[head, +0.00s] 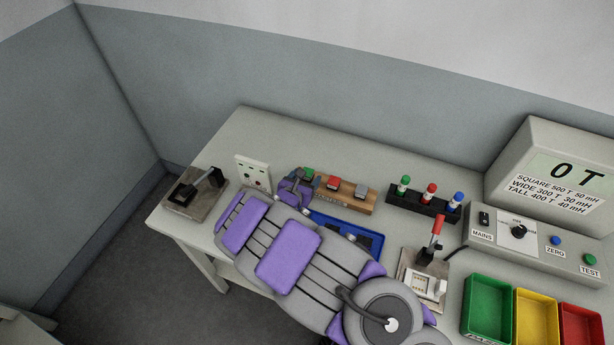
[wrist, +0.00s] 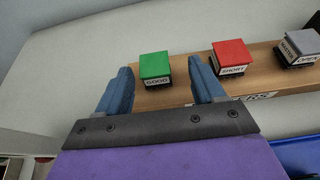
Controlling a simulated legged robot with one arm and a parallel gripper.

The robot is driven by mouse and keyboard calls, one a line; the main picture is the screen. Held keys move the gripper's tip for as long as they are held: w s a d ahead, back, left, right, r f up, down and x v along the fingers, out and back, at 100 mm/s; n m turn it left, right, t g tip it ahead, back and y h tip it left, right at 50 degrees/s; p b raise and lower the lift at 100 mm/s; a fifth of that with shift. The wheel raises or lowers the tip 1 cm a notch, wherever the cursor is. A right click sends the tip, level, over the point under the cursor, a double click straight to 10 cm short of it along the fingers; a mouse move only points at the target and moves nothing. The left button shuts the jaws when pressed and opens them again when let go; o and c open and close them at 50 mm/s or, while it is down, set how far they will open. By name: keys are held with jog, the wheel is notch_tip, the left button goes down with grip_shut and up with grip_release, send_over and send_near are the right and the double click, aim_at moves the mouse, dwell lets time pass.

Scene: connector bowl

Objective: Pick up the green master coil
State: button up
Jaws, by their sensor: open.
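The green master coil (wrist: 155,65) is a square green-topped block on a dark base labelled GOOD. It stands upright at the left end of a wooden rack (head: 359,204). In the head view the coil (head: 309,173) is partly hidden behind my gripper (head: 298,186). In the wrist view my gripper (wrist: 160,72) is open and empty, with its blue fingers pointing at the rack. The coil appears in the gap between the fingertips, nearer the left one, and looks slightly beyond them. I see no contact.
A red coil (wrist: 231,55) labelled SHORT and a grey coil (wrist: 300,46) labelled OPEN share the rack. A blue tray (head: 350,234) lies in front. A socket plate (head: 253,172) and a lever box (head: 196,191) are left. The bench behind the rack is clear.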

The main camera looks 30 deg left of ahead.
aim_at(308, 173)
jog(key=x, duration=0.3)
jog(key=shift+s+a+f, duration=0.1)
jog(key=shift+a, duration=0.15)
jog(key=shift+a+f, duration=0.1)
jog(key=shift+a, duration=0.3)
jog(key=shift+d, duration=0.45)
jog(key=c, duration=0.5)
jog(key=shift+a, duration=0.2)
jog(key=c, duration=0.6)
